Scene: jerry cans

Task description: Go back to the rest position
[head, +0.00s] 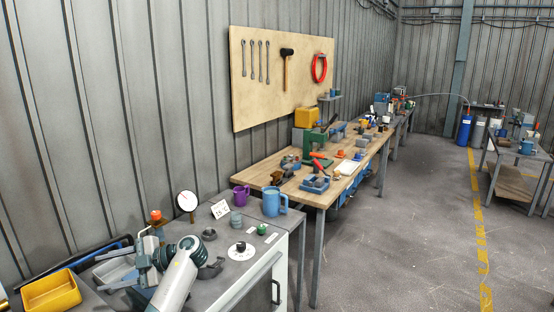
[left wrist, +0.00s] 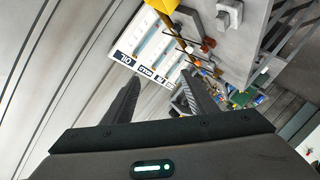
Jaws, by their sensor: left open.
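My left gripper (head: 146,256) is over the near grey worktop at the lower left of the head view, with my arm coming up from the bottom edge. In the left wrist view its two dark fingers (left wrist: 160,98) stand apart with nothing between them. My right gripper is not in view.
A yellow bin (head: 51,293) sits at the lower left. A dial gauge (head: 187,201) stands behind the gripper. A cluttered wooden bench (head: 268,176) runs along the wall under a tool board (head: 270,100). The grey floor (head: 400,230) at the right is open.

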